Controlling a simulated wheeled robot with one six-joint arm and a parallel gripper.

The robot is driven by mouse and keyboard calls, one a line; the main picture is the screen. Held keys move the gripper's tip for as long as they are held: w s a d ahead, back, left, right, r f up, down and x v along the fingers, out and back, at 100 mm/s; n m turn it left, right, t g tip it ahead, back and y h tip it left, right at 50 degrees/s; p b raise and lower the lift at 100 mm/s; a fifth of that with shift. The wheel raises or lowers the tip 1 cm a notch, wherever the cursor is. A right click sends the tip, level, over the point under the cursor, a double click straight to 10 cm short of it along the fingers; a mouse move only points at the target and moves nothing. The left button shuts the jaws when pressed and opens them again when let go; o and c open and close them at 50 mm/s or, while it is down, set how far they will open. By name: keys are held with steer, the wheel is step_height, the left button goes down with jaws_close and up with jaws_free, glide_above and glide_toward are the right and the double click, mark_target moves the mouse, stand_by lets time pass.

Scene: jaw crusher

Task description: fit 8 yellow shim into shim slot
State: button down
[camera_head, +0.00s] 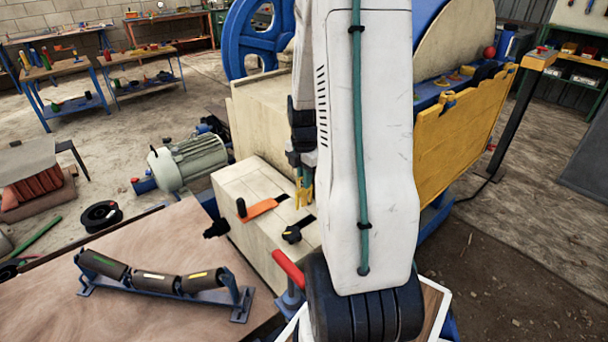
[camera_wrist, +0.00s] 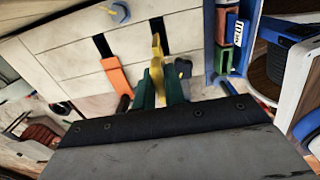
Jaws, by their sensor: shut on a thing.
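My gripper (camera_wrist: 160,92) has dark green fingers, shut on a small yellow shim (camera_wrist: 157,62) that sticks out past the fingertips. The shim also shows in the head view (camera_head: 304,192), above the top of a beige block. In the wrist view a dark slot (camera_wrist: 159,28) lies in the beige face just beyond the shim's tip, roughly in line with it. I cannot tell whether the tip touches or enters the slot. A second dark slot (camera_wrist: 102,44) to its left has an orange plate (camera_wrist: 116,76) at its end. My arm hides part of the block in the head view.
A red-handled part (camera_head: 287,268) stands close to my arm. A roller frame (camera_head: 165,283) sits on the wooden table at lower left.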

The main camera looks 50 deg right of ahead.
mark_target(304, 205)
steer(key=shift+f, duration=1.55)
steer(key=shift+f, duration=0.2)
steer(key=shift+f, duration=1.8)
steer(key=shift+f, duration=0.2)
steer(key=shift+f, duration=3.7)
steer(key=c, duration=1.4)
jaws_free()
